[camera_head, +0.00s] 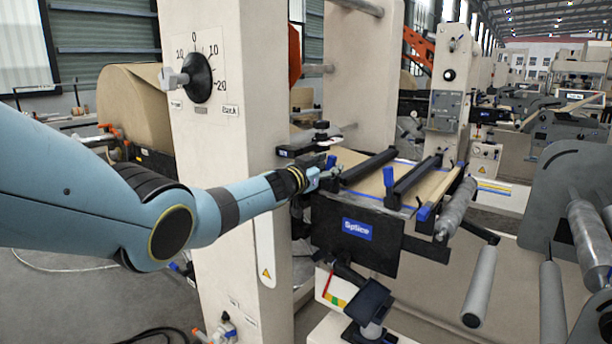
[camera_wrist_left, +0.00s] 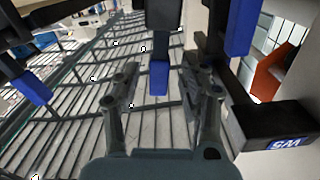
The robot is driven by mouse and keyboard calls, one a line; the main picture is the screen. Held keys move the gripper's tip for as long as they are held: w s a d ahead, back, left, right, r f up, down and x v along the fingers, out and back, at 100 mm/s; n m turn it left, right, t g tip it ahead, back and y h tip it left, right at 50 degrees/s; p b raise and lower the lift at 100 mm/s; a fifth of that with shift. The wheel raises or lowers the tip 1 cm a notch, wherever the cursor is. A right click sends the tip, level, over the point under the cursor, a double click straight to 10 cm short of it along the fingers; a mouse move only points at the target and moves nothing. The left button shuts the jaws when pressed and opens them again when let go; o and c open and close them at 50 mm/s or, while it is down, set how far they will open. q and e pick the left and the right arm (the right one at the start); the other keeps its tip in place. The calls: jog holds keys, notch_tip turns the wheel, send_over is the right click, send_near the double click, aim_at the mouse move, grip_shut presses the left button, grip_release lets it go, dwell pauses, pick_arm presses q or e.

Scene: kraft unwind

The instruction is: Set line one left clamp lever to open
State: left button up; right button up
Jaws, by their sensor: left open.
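The splice table (camera_head: 357,236) stands right of the cream machine column, with a dark front plate marked "Splice". Dark clamp bars (camera_head: 368,166) with blue-tipped levers lie across it. One blue lever (camera_head: 388,182) stands upright near the front and another blue tip (camera_head: 331,162) shows beside my gripper. My left gripper (camera_head: 322,175) is at the table's left end, partly hidden by its own wrist. In the left wrist view my left gripper (camera_wrist_left: 160,104) is open, its two fingers on either side of a dark lever with a blue tip (camera_wrist_left: 159,78). Whether they touch cannot be told.
In the left wrist view other blue tips show at left (camera_wrist_left: 34,88) and right (camera_wrist_left: 238,28), with a dark block (camera_wrist_left: 270,124) close on the right. The cream column (camera_head: 215,150) with a dial (camera_head: 199,77) stands behind my forearm. Rollers (camera_head: 480,285) fill the right.

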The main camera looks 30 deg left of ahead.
pick_arm(q)
jog(key=s, duration=1)
jog(key=shift+s+a, duration=0.25)
jog(key=shift+a, duration=0.15)
jog(key=s+d+f+n+g+y+b, duration=0.15)
jog(key=s+f+b, duration=0.25)
jog(key=s+f, duration=0.75)
jog(key=s+d+f+n+g+b, duration=0.1)
jog(key=s+f+n+g+b, duration=0.2)
jog(key=f, duration=1.6)
jog(key=s+d+f+n+g+y+b, duration=0.15)
jog(key=s+f+b, duration=0.25)
jog(key=s+f, duration=0.8)
jog(key=s+d+f+m+g+b, duration=0.1)
jog(key=s+f+g, duration=0.2)
jog(key=s+f, duration=0.6)
jog(key=s+d+f+m+g+b, duration=0.1)
jog(key=s+f+g, duration=0.3)
jog(key=s+f, duration=0.5)
jog(key=s+d+f+m+g+b, duration=0.1)
jog(key=s+d+f+g+b, duration=0.2)
jog(key=s+f, duration=0.7)
jog(key=s+g, duration=0.1)
jog(key=s, duration=0.9)
jog(key=shift+d+m+h, duration=0.2)
jog(key=shift+m+h, duration=0.1)
